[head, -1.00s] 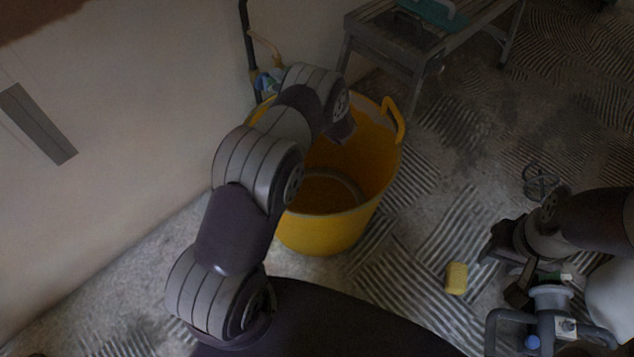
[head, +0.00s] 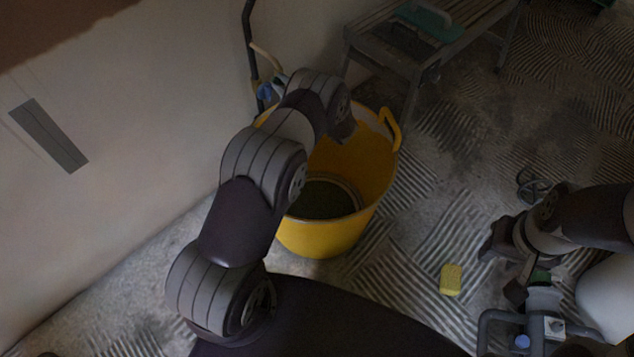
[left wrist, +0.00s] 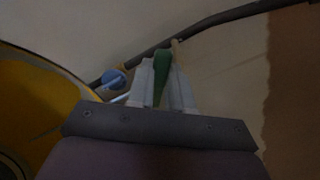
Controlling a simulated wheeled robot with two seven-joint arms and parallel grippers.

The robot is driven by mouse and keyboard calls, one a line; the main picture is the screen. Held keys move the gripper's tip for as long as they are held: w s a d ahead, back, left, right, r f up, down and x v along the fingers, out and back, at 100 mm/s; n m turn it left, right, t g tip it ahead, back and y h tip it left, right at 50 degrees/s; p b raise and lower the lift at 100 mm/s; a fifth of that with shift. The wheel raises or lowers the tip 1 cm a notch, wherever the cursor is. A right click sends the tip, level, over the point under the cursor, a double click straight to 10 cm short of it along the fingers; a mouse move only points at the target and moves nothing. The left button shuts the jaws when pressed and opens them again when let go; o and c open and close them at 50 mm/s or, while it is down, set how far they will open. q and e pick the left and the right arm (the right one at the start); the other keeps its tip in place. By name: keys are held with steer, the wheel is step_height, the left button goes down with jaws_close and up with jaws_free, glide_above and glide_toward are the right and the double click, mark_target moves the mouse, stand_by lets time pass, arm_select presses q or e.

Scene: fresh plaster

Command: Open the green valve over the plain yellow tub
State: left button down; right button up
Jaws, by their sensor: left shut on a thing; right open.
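The green valve handle (left wrist: 162,78) shows in the left wrist view. My left gripper (left wrist: 164,75) is shut on it, one pale finger on each side. The blue round knob (left wrist: 113,78) sits to the left of the fingers, near the dark pipe (left wrist: 190,34). The yellow tub (head: 325,237) stands on the floor by the wall; its rim is also at left in the wrist view (left wrist: 35,75). In the head view my left arm reaches over the tub and hides most of the left gripper and the green valve. My right gripper (head: 499,266) is open and empty.
A yellow sponge-like block (head: 451,280) lies on the floor between the tub and my right arm. A grey work platform (head: 440,50) with a teal-handled tool (head: 428,20) stands behind the tub. A dark ring-shaped piece (head: 533,185) lies on the floor at right.

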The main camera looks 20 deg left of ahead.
arm_select(q)
steer(key=c, duration=1.1)
jaws_free()
arm_select(e)
steer(key=shift+f, duration=0.1)
arm_select(q)
steer(key=shift+d, duration=0.2)
steer(key=p+v, duration=0.3)
steer(key=v, duration=0.8)
steer(key=shift+s+d, duration=0.2)
steer(key=shift+d, duration=0.1)
arm_select(e)
step_height(320, 180, up, 3)
steer(key=shift+r, duration=0.1)
arm_select(q)
steer(key=shift+d, duration=0.1)
